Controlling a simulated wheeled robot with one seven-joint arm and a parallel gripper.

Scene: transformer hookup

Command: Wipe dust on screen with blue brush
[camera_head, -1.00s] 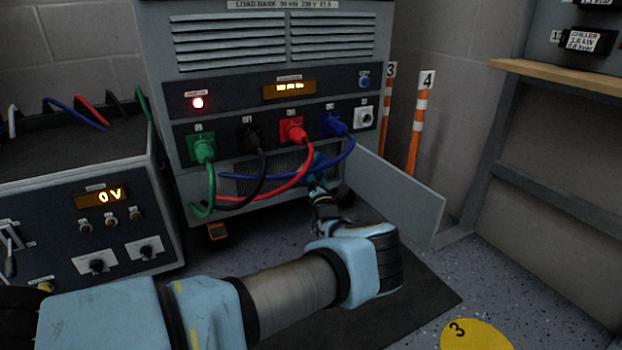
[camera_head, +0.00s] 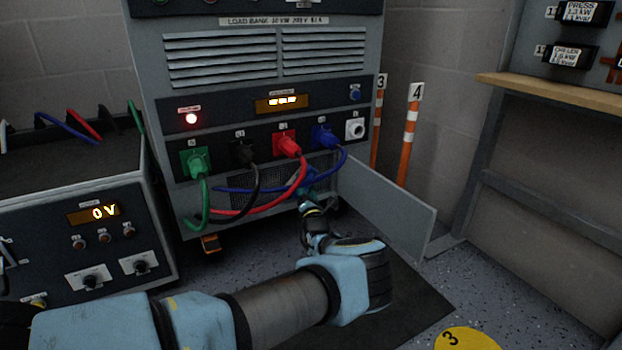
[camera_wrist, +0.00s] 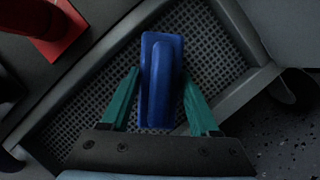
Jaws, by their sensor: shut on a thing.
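The blue brush (camera_wrist: 161,80) is held upright in the picture between the green fingers of my gripper (camera_wrist: 160,98). The screen (camera_wrist: 222,45) is a dark perforated mesh in a grey frame, and it lies behind the brush in the wrist view. In the head view the screen (camera_head: 232,201) is low on the load bank cabinet, partly covered by hanging cables. My gripper (camera_head: 307,194) is at the right part of the screen there. I cannot tell whether the brush touches the mesh. Dust is too dim to make out.
Green, black, red (camera_head: 270,206) and blue cables loop in front of the screen. An open grey panel (camera_head: 390,210) stands to the right of my gripper. A 0 V unit (camera_head: 100,240) stands at left. Orange-white posts (camera_head: 410,135) stand behind the panel.

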